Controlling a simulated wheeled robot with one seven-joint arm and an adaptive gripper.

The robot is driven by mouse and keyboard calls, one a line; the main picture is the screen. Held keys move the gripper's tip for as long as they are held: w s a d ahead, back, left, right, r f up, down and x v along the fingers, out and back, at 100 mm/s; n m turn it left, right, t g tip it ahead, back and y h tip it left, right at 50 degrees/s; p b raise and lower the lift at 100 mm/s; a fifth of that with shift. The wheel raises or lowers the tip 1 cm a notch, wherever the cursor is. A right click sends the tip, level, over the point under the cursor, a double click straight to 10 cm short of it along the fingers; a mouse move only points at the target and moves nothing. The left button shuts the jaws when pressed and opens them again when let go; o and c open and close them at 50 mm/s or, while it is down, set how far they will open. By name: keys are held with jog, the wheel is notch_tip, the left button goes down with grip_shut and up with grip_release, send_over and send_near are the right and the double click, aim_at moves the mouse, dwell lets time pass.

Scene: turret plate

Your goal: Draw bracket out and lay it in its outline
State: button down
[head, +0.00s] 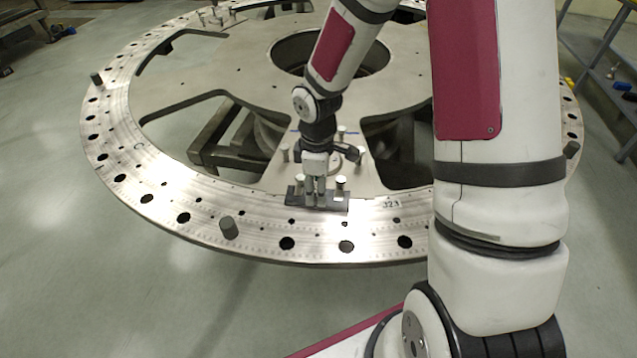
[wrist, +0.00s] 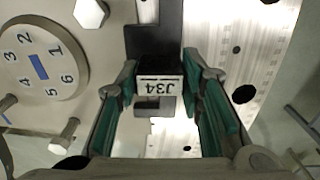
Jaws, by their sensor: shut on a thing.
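The bracket is a dark, flat piece (head: 296,199) on the near part of the turret plate's ring. In the wrist view its dark arm (wrist: 152,42) runs up from a raised block with a white label that reads upside down, seemingly J34. My gripper (head: 316,202) points down onto it. In the wrist view the green-padded fingers of my gripper (wrist: 161,80) stand on both sides of the labelled block and are shut on it. A pale patch with small lettering (head: 390,204) lies just right of the bracket; I cannot tell whether it is the outline.
Several bolts or posts (head: 284,152) stand behind the bracket. A round dial numbered 1 to 6 (wrist: 24,66) lies left in the wrist view. A dark peg (head: 228,228) stands on the turret plate (head: 165,185), which has holes and large openings. Floor lies clear in front.

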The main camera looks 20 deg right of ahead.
jog(key=shift+s+a, duration=0.2)
jog(key=shift+s, duration=0.2)
jog(key=shift+r, duration=0.1)
jog(key=shift+r+p, duration=2.65)
jog(key=shift+r, duration=1.3)
